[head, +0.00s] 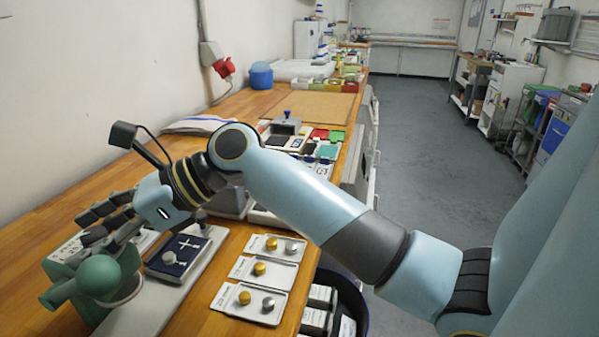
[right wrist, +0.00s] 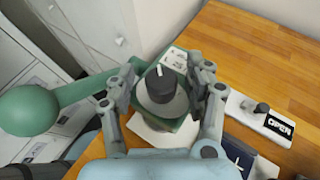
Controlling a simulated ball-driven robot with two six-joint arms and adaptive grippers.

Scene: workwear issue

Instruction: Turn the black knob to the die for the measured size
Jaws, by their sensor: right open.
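The black knob (right wrist: 161,85) shows in the right wrist view on top of the green press (right wrist: 190,125), with a white mark on its top directed toward the picture's upper edge. My right gripper (right wrist: 164,82) is open, with one finger on each side of the knob. I cannot tell whether either finger touches it. In the head view my right gripper (head: 98,222) is over the green press (head: 85,300), and the knob is hidden there. A white label (right wrist: 174,59) lies beside the knob, its marks too small to read. My left gripper is not in view.
The press's green ball handle (head: 98,277) sticks out toward the front. A navy block (head: 185,252) with a white cross stands close by. White cards (head: 232,303) with gold and silver pieces lie along the table edge.

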